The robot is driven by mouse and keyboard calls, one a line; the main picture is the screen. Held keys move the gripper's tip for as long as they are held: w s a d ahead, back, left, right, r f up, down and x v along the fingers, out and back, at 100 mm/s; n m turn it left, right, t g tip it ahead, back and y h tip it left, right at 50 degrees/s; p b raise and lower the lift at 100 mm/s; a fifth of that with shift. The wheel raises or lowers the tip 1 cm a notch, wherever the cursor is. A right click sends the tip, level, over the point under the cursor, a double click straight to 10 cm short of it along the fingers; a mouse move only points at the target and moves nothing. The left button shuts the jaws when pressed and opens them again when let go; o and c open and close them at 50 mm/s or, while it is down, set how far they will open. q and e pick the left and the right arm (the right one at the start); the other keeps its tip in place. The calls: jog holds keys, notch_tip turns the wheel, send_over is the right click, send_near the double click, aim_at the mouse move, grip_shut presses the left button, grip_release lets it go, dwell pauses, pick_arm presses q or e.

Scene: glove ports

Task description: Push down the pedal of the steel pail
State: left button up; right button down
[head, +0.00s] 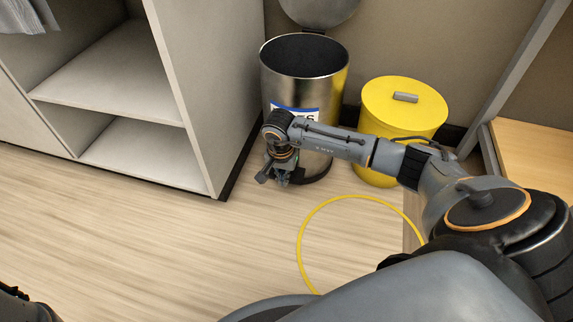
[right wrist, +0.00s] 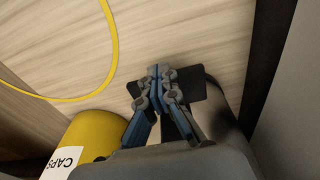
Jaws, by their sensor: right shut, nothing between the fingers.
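The steel pail (head: 299,78) stands against the back wall, with a dark inside and a blue-and-white label. Its lid (head: 318,8) is up, tilted back toward the wall. My right gripper (head: 274,180) points down, low at the front foot of the pail. In the right wrist view my right gripper (right wrist: 158,73) is shut and empty. A dark flat plate (right wrist: 198,84), which looks like the pedal, lies at its fingertips, partly hidden by the fingers. I cannot tell whether they touch it. My left gripper is not in view.
A yellow lidded bin (head: 405,105) stands close to the right of the pail. A grey open shelf unit (head: 212,90) is close on the left. A yellow ring (head: 302,235) lies on the floor. The wooden floor (head: 130,235) in front is clear.

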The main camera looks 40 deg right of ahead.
notch_tip(320, 180, up, 12)
jog(key=shift+s+a, duration=0.4)
jog(key=shift+a, duration=0.05)
jog(key=shift+f, duration=0.1)
dwell(0.7)
